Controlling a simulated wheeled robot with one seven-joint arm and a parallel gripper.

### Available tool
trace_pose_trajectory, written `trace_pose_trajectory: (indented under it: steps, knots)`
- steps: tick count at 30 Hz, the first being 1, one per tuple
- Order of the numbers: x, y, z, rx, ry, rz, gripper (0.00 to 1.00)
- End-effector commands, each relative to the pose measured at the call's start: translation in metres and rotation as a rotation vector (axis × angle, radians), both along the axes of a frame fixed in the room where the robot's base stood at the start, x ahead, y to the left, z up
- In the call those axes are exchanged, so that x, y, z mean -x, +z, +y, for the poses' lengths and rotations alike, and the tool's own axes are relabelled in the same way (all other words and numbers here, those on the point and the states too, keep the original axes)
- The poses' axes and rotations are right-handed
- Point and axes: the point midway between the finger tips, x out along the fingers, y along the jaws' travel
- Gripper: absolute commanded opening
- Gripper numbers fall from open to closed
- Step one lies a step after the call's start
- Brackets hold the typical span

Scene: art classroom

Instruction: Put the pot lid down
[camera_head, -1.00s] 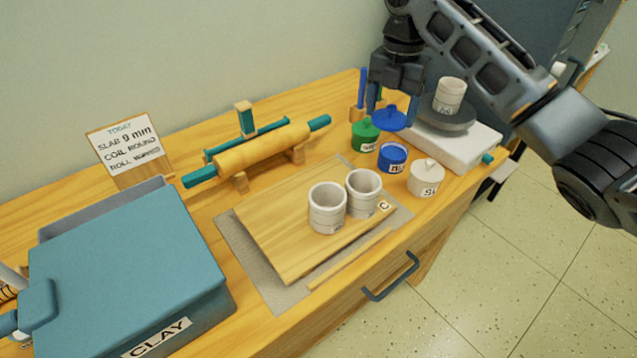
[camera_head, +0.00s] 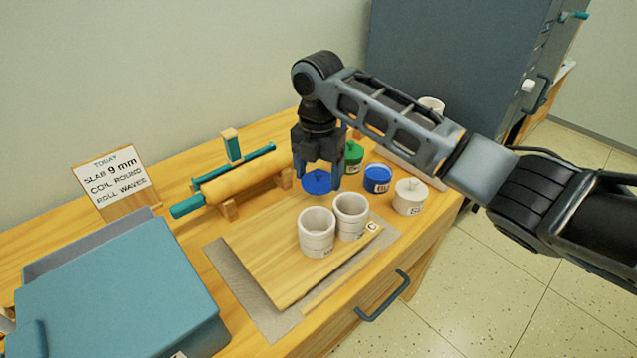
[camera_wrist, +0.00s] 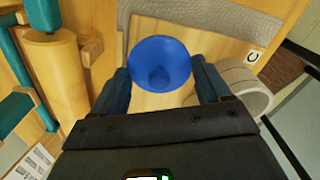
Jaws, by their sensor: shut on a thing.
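A blue pot lid (camera_head: 317,182) is held in my gripper (camera_head: 318,176), whose fingers are shut on it. The lid also shows between the fingers in the wrist view (camera_wrist: 159,64). In the head view it appears behind the two white cups, near the far edge of the wooden board (camera_head: 270,250). Its height above the surface is hard to tell.
Two white cups (camera_head: 316,232) (camera_head: 350,216) stand on the board. A rolling pin (camera_head: 235,178) lies on its stand to the left. A blue-grey clay bin (camera_head: 115,290) fills the front left. Bare tabletop shows at the back left.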

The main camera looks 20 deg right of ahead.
Motion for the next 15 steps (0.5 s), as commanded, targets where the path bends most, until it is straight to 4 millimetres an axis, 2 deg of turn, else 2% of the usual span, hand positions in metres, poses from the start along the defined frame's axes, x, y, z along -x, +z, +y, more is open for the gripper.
trace_pose_trajectory:
  steps: [7,15]
  knots:
    - [0.001,-0.032,0.0,0.001,0.0,0.003,0.48]
    - [0.0,-0.035,-0.001,0.0,0.0,0.0,0.48]
